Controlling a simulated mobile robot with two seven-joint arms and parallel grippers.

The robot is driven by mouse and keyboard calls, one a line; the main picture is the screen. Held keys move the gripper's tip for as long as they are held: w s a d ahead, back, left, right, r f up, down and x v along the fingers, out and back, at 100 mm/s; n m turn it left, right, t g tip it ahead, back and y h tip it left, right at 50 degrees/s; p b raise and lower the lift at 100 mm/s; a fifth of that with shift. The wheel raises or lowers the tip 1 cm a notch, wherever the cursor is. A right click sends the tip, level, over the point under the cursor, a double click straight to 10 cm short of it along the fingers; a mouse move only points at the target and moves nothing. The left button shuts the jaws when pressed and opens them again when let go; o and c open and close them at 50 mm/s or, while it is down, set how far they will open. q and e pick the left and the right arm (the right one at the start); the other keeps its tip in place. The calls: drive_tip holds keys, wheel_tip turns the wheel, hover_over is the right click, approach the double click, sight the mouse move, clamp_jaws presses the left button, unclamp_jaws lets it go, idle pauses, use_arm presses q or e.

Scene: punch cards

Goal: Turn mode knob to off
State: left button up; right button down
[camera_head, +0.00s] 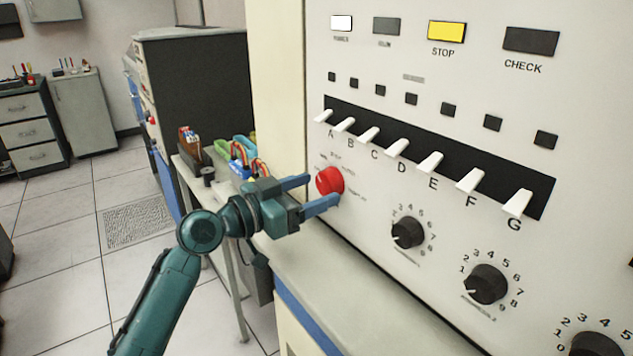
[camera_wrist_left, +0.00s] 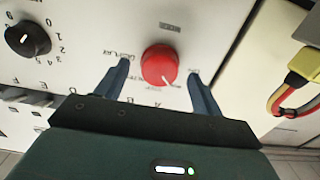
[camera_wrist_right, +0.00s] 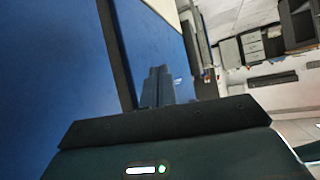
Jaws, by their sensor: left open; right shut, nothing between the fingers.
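The red mode knob (camera_head: 330,181) sits on the cream panel (camera_head: 372,232), below the left end of the lever row. In the left wrist view the knob (camera_wrist_left: 159,65) shows between the two fingers, with small labels around it. My left gripper (camera_head: 322,192) is open, its fingers pointing at the panel on either side of the knob. I cannot tell whether the fingers touch it. My right gripper (camera_wrist_right: 158,88) shows only in the right wrist view; it is shut and empty, beside a blue surface (camera_wrist_right: 60,70).
White levers (camera_head: 397,148) marked A to G run above and right of the knob. A black dial (camera_head: 407,232) and more dials sit to its right. A ledge (camera_head: 330,275) juts out below. A table with coloured cables (camera_head: 240,155) stands left of the cabinet.

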use_arm(q)
drive_tip(key=shift+w+d, duration=0.45)
drive_tip(key=shift+d, duration=0.15)
drive_tip(key=shift+c, duration=0.5)
drive_tip(key=c, duration=0.9)
